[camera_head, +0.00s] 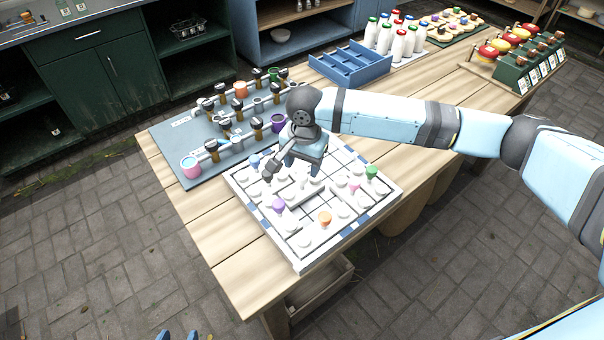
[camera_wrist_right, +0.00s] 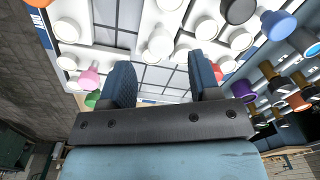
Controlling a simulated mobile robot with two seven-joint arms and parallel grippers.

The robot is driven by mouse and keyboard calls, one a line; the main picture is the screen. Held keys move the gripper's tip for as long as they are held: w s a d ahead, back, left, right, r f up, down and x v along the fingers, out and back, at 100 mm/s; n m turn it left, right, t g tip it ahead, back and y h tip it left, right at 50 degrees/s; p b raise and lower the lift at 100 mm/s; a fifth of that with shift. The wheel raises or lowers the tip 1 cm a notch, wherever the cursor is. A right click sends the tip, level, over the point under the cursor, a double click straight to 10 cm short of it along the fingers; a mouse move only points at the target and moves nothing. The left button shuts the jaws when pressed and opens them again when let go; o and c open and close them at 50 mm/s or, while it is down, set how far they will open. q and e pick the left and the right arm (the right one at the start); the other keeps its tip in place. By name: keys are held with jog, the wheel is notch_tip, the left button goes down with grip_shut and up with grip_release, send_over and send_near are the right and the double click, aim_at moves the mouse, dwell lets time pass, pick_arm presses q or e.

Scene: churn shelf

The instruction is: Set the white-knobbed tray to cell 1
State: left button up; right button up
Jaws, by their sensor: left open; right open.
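A white board (camera_head: 297,262) with a blue-and-white edge and a dark grid lies on the near part of the wooden table. It holds white pieces with several round white knobs (camera_head: 304,241) and some coloured knobs: purple (camera_head: 278,205), orange (camera_head: 324,218) and green (camera_head: 372,172). Cell numbers are not legible, and I cannot tell which piece is the named tray. My right gripper (camera_head: 302,168) is open above the board's far-middle part, hiding pieces there. In the right wrist view, its fingers (camera_wrist_right: 162,76) are apart, with a white knob (camera_wrist_right: 160,43) beyond the gap. My left gripper (camera_head: 178,335) shows only its tips, open and empty.
A grey-blue mat (camera_head: 163,145) with cups and dark-handled tools lies behind the board. A blue divided crate (camera_head: 350,65), white bottles (camera_head: 398,46) and a green card rack (camera_head: 528,65) stand further right. My right arm crosses above the table. Bare wood shows left of the board.

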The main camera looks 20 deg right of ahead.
aim_at(302, 176)
jog(key=shift+a+f, duration=0.1)
jog(key=shift+f, duration=2.05)
jog(key=shift+c, duration=0.5)
